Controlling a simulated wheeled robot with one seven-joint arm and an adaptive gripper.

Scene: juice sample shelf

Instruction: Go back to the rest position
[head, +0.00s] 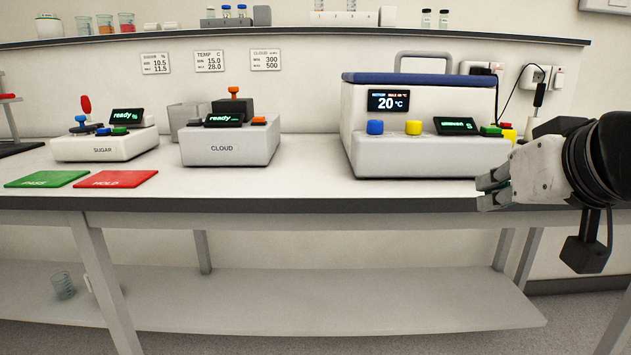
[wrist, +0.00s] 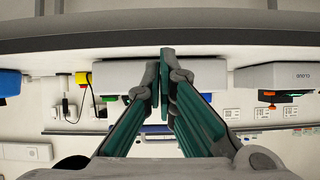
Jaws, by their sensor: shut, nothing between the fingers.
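My gripper (head: 494,188) is at the right in the head view, in front of the bench's front edge, with its fingertips pointing left. In the wrist view my gripper (wrist: 159,78) shows its two green-backed fingers brought together, with nothing held between them. The gripper is apart from the instruments on the bench. The white warming unit (head: 420,155) with a blue lid stands behind it and to its left, its display reading 20 °C.
The white bench (head: 290,190) carries a SUGAR meter (head: 103,149), a CLOUD meter (head: 229,148), a green PASS mat (head: 47,179) and a red HOLD mat (head: 116,179). A small beaker (head: 63,285) stands on the lower shelf. The bench front between mats and gripper is clear.

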